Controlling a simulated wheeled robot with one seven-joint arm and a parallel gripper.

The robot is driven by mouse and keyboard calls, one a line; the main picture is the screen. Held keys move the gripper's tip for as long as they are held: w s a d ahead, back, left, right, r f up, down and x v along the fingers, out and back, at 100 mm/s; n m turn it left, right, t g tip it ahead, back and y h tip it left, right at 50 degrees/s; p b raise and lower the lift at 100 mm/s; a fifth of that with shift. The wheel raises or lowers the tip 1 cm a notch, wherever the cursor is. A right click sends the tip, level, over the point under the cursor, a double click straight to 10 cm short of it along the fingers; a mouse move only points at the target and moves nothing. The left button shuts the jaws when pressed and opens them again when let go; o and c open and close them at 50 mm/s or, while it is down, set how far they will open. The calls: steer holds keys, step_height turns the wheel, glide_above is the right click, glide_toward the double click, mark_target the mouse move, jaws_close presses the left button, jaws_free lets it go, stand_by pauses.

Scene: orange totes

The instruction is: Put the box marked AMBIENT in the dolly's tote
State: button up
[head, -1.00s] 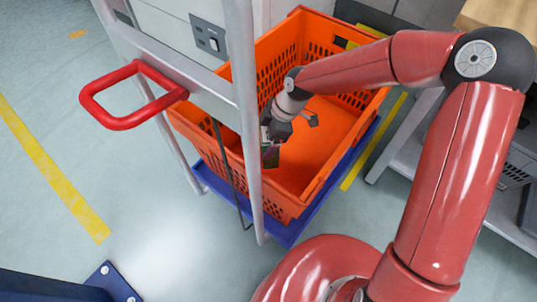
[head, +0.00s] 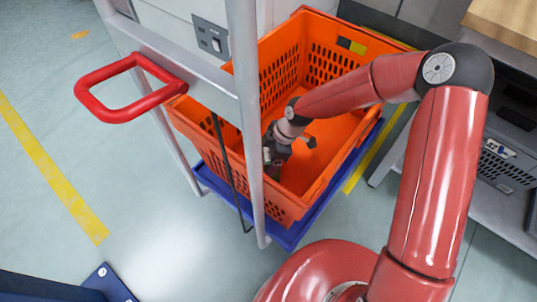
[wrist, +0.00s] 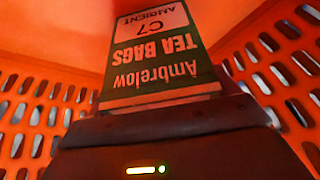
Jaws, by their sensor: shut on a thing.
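The box marked AMBIENT (wrist: 160,60) is a tea bags carton with a white label reading C7 AMBIENT, upside down in the wrist view. My gripper (wrist: 165,115) is shut on it. In the head view my gripper (head: 277,152) is down inside the orange tote (head: 340,60), near its left wall, and the box is mostly hidden there. The tote stands on the blue dolly (head: 290,232). I cannot tell whether the box touches the tote's floor.
A grey metal post (head: 247,120) and a red handle (head: 125,90) stand in front of the tote's left side. A grey shelf (head: 445,190) with a grey bin (head: 505,165) is at the right. The tote's floor to the right of my gripper is clear.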

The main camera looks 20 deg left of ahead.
steer(key=o, duration=1)
steer(key=shift+f, duration=0.1)
steer(key=p+v, duration=0.2)
steer(key=v, duration=1)
steer(key=shift+p, duration=0.3)
